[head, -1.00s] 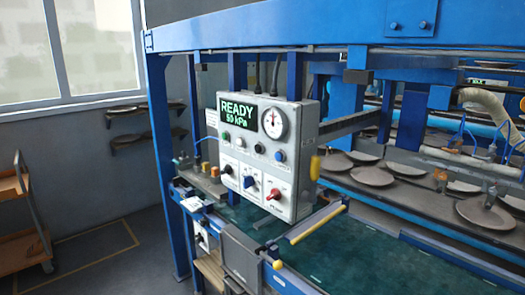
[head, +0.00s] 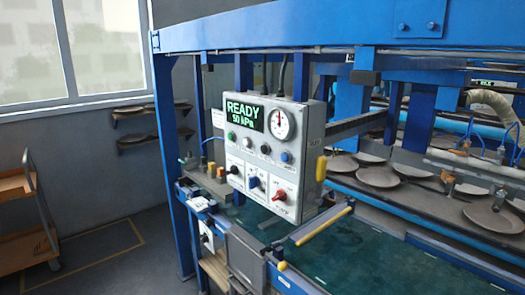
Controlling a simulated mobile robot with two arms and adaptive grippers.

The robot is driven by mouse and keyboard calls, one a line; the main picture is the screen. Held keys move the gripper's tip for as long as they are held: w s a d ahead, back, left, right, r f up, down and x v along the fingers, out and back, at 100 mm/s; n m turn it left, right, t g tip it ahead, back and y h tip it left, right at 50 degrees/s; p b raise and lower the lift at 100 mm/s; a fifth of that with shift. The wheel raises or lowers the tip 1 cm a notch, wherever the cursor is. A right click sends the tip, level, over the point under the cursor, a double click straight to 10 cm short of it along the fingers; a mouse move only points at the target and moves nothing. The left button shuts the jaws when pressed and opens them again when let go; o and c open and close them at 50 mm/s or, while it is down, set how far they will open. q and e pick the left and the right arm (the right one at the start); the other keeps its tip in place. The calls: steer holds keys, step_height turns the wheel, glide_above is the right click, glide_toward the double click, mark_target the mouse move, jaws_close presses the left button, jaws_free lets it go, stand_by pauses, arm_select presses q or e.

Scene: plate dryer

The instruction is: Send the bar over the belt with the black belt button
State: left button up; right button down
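The grey control box (head: 312,150) hangs under the blue frame, its display reading READY and 50 kPa. A row of small buttons crosses it, with a green button (head: 231,136) at the left and a blue button (head: 285,157) at the right. Below are a black knob (head: 236,169), a blue knob (head: 254,182) and a red knob (head: 280,195). Neither of my grippers is in view.
Brown plates (head: 435,189) lie on a rack behind the belt at the right. A blue post (head: 170,150) stands left of the box. A cart (head: 28,215) stands at the far left, with clear floor (head: 110,255) between it and the machine.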

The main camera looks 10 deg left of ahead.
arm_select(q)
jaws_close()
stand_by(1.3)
